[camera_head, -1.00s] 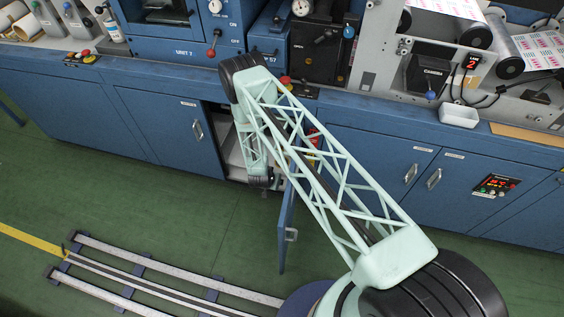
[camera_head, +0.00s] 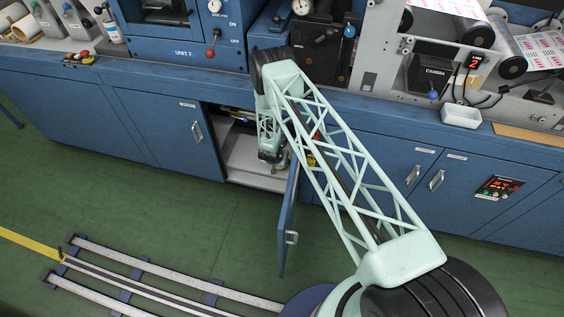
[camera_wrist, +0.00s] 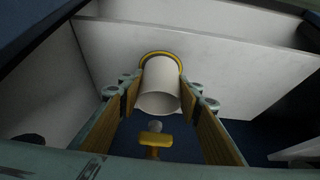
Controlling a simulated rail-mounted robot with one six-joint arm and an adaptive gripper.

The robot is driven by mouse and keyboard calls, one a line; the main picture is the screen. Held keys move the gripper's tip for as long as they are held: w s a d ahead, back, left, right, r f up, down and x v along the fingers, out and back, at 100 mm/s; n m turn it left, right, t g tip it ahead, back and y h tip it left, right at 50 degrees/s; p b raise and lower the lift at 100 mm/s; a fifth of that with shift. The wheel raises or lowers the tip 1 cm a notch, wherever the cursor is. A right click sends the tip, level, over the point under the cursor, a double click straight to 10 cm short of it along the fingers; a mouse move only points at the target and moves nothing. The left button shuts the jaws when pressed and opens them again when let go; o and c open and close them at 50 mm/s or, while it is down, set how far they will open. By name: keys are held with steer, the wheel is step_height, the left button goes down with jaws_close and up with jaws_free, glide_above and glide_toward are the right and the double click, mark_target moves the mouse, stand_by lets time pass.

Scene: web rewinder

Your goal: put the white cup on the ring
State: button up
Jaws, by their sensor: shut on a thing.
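The white cup (camera_wrist: 158,82) shows in the wrist view between the two fingers of my gripper (camera_wrist: 159,90), which is shut on it. The yellow ring (camera_wrist: 160,54) shows at the cup's far end, against a pale panel. The cup hides part of the ring, and I cannot tell whether the two touch.
The cabinet's open blue door (camera_head: 288,222) stands out just right of my arm's end. In the wrist view a yellow knob-like part (camera_wrist: 155,140) lies below the cup. Pale panels enclose the cabinet inside.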

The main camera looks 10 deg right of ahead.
steer(key=shift+w+d, duration=0.3)
steer(key=shift+w, duration=0.3)
steer(key=shift+w+d, duration=0.3)
steer(key=shift+w, duration=0.25)
steer(key=shift+w+d, duration=0.3)
steer(key=shift+w, duration=0.25)
step_height(320, 180, down, 2)
steer(key=shift+s+f+b, duration=0.1)
steer(key=shift+s+b, duration=0.05)
steer(key=shift+b, duration=0.4)
steer(key=shift+f, duration=0.65)
steer(key=shift+f, duration=0.15)
steer(key=o, duration=0.9)
steer(key=shift+b, duration=0.3)
